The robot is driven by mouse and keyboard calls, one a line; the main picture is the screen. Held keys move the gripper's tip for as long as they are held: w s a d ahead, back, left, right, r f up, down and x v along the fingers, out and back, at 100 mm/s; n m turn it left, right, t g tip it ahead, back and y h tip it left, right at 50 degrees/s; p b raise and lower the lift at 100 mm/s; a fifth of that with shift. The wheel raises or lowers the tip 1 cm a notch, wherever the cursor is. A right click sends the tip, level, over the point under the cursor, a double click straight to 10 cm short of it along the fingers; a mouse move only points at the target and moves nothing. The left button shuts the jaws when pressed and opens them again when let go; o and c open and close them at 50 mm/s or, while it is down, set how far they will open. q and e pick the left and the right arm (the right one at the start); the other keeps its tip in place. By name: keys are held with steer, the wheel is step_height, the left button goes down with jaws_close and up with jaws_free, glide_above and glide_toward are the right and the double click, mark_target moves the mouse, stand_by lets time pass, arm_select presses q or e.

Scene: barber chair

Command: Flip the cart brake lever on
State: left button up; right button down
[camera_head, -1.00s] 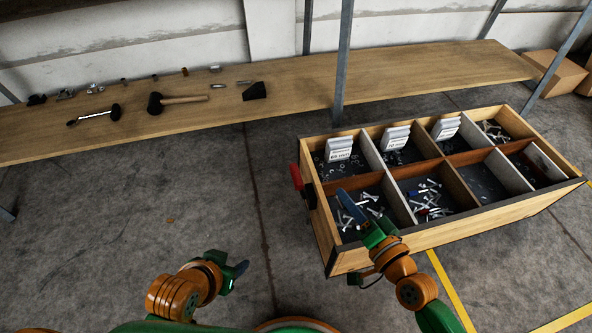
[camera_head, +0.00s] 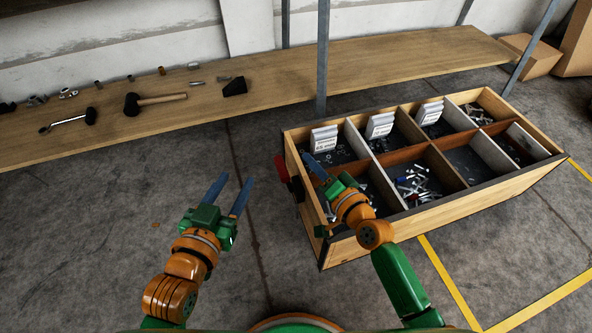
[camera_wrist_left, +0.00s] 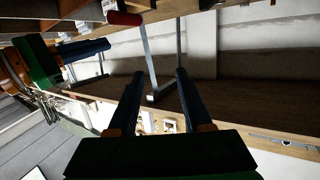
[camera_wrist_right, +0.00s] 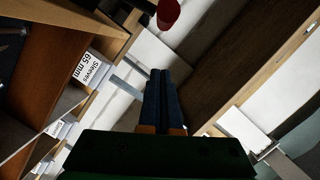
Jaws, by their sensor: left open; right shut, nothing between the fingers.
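The red brake lever (camera_head: 281,169) sticks up at the left end of the wooden cart (camera_head: 455,208). It also shows at the top of the left wrist view (camera_wrist_left: 124,18) and the right wrist view (camera_wrist_right: 168,14). My left gripper (camera_head: 234,178) is open and empty, to the left of the lever and apart from it. My right gripper (camera_head: 309,159) is shut and empty, over the cart's front left compartment, just right of the lever. I cannot tell how far its fingertips are from the lever. The lever's lower part is partly hidden in shadow.
The cart's compartments hold loose screws and white label cards (camera_head: 380,125). A long wooden bench (camera_head: 400,65) with a mallet (camera_head: 155,101) and other hardware stands behind, with a metal post (camera_head: 323,60) at its front.

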mark_target(283, 181)
steer(key=shift+w+a+f+b, duration=0.3)
steer(key=shift+w+a, duration=0.1)
steer(key=shift+a, duration=0.15)
arm_select(q)
step_height(283, 181, up, 11)
steer(key=d+t+h, duration=0.1)
steer(key=t+h, duration=0.1)
steer(key=t, duration=0.4)
steer(key=shift+s+d+r+m+h+b, duration=0.2)
steer(key=shift+s+m+h+b, duration=0.15)
steer(key=shift+b, duration=0.1)
arm_select(e)
steer(key=a+f, duration=0.1)
steer(key=s+a, duration=0.1)
steer(key=shift+a+f, duration=0.3)
steer(key=shift+f, duration=0.05)
arm_select(q)
steer(key=shift+f, duration=0.1)
